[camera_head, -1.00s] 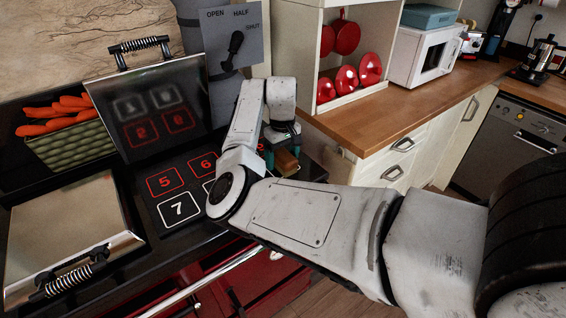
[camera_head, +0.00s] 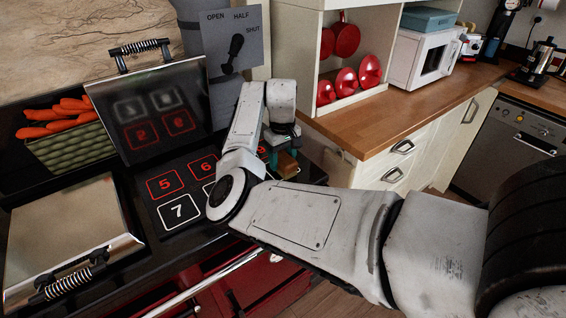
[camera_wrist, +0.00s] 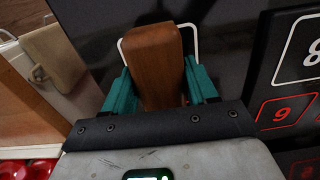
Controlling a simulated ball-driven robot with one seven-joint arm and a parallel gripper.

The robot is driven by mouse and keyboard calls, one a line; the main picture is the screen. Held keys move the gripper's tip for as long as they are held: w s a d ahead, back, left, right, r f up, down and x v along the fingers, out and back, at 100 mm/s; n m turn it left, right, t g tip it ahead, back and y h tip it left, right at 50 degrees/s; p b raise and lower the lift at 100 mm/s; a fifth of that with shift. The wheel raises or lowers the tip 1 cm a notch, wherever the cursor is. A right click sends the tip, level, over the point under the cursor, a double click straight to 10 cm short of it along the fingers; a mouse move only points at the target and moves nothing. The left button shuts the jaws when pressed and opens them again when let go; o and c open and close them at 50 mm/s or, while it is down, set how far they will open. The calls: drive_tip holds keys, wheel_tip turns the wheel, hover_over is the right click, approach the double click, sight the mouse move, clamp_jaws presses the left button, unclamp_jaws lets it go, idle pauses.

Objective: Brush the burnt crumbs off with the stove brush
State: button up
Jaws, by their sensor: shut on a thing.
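A brown wooden block (camera_wrist: 152,65), which looks like the stove brush's body, stands between the teal fingers of my gripper (camera_wrist: 161,90). The gripper is shut on it. In the head view the brush (camera_head: 288,164) shows at the right end of the dark stove top (camera_head: 150,205), with my gripper (camera_head: 276,157) just over the plate. White and red numbered squares mark the plate; some are hidden by my arm. I cannot make out the bristles or any crumbs, nor whether the brush touches the plate.
A raised lid (camera_head: 150,110) stands behind the plate, and a shut lid (camera_head: 70,235) lies at left. A green crate (camera_head: 72,147) of carrots is at the back left. A lever panel (camera_head: 233,35) rises behind. A wooden counter (camera_head: 375,122) borders the stove's right.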

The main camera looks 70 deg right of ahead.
drive_tip(key=shift+r+p, duration=2.5)
drive_tip(key=shift+r, duration=0.05)
